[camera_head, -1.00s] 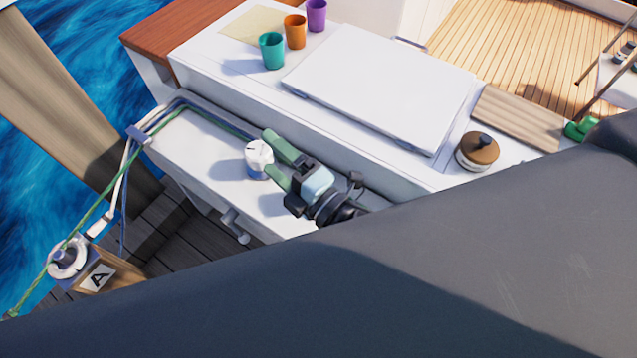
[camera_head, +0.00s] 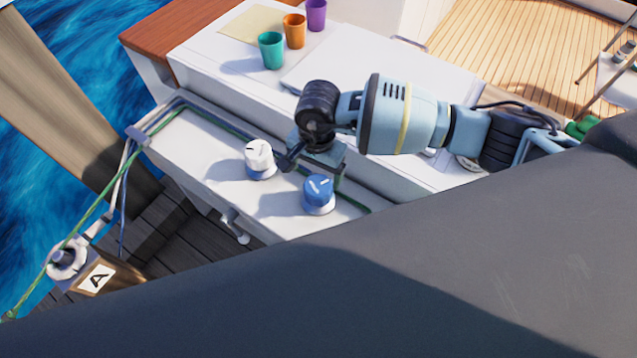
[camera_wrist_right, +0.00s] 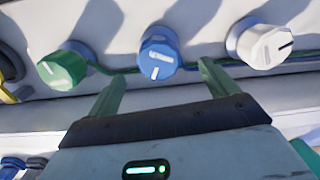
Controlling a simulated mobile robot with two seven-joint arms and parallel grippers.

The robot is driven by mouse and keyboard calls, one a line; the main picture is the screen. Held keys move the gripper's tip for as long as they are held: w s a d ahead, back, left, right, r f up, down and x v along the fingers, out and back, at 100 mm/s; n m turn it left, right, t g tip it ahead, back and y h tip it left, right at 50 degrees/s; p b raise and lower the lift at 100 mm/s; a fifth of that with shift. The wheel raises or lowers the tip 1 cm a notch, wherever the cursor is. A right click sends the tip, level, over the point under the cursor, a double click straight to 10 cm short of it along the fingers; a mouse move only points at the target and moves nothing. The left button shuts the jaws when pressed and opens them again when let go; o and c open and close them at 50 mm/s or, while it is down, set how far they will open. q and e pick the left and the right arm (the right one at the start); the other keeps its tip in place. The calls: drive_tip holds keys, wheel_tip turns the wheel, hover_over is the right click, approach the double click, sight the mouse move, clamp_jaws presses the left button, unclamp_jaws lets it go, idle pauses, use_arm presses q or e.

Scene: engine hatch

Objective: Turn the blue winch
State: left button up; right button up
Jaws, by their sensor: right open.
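The blue winch (camera_head: 319,192) is a round blue knob with a white mark, standing on the white ledge. It also shows in the right wrist view (camera_wrist_right: 158,55), between a green winch and a white winch. My right gripper (camera_wrist_right: 161,86) is open and empty; its two green fingertips point toward the blue winch, one on each side of its line, and do not visibly touch it. In the head view my right gripper (camera_head: 312,155) is just above the blue winch, its fingers mostly hidden. My left gripper is not in view.
The white winch (camera_head: 260,158) stands close left of the blue one. The green winch (camera_wrist_right: 62,68) stands on its other side. Green and blue ropes run along the ledge. Cups, including a teal cup (camera_head: 271,50), stand on the white hatch top behind.

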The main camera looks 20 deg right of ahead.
sight(319, 185)
drive_tip(key=shift+w+d, duration=0.3)
drive_tip(key=shift+d, duration=0.25)
drive_tip(key=shift+a+f, duration=0.1)
drive_tip(key=shift+f, duration=3.75)
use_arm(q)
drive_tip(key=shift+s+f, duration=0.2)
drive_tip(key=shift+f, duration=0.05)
use_arm(e)
drive_tip(key=shift+c, duration=0.5)
drive_tip(key=c, duration=0.9)
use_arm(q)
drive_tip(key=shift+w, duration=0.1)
